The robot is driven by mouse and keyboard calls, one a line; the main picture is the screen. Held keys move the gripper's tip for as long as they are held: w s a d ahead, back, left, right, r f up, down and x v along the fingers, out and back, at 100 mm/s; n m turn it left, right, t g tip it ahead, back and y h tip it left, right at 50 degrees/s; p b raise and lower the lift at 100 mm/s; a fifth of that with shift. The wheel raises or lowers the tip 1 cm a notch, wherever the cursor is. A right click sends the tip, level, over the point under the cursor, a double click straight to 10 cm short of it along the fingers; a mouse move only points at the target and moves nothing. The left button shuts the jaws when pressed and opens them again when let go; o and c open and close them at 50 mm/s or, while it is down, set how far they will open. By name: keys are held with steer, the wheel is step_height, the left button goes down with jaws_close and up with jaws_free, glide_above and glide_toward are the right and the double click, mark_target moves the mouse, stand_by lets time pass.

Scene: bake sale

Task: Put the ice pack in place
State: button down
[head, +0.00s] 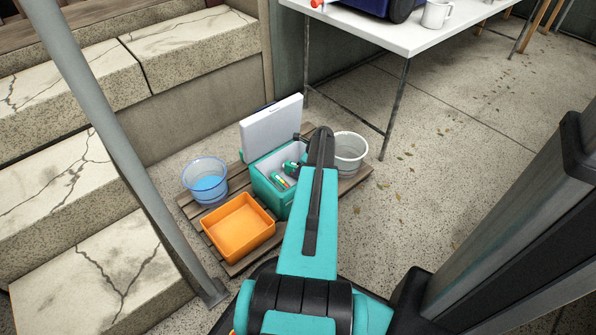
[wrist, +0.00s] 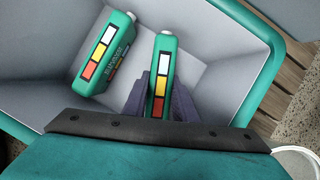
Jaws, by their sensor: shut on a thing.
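The teal cooler (head: 268,196) stands on a pallet with its white lid (head: 271,128) raised. In the wrist view I look down into its pale grey inside (wrist: 45,92). In the head view my arm hides part of the cooler.
An orange tub (head: 238,230) and a clear bucket of blue liquid (head: 206,180) stand left of the cooler. A white bucket (head: 350,153) stands close on its right. The wooden pallet (head: 240,262) holds them. Stone steps (head: 95,255) rise at left; a white table (head: 400,35) stands behind.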

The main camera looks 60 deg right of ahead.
steer(key=shift+f, duration=0.45)
steer(key=c, duration=1.4)
jaws_free()
steer(key=shift+c, duration=0.2)
steer(key=shift+r, duration=0.5)
steer(key=p+v, duration=0.4)
steer(key=v, duration=0.8)
steer(key=shift+r+p, duration=0.15)
steer(key=shift+p, duration=0.25)
steer(key=shift+r, duration=0.1)
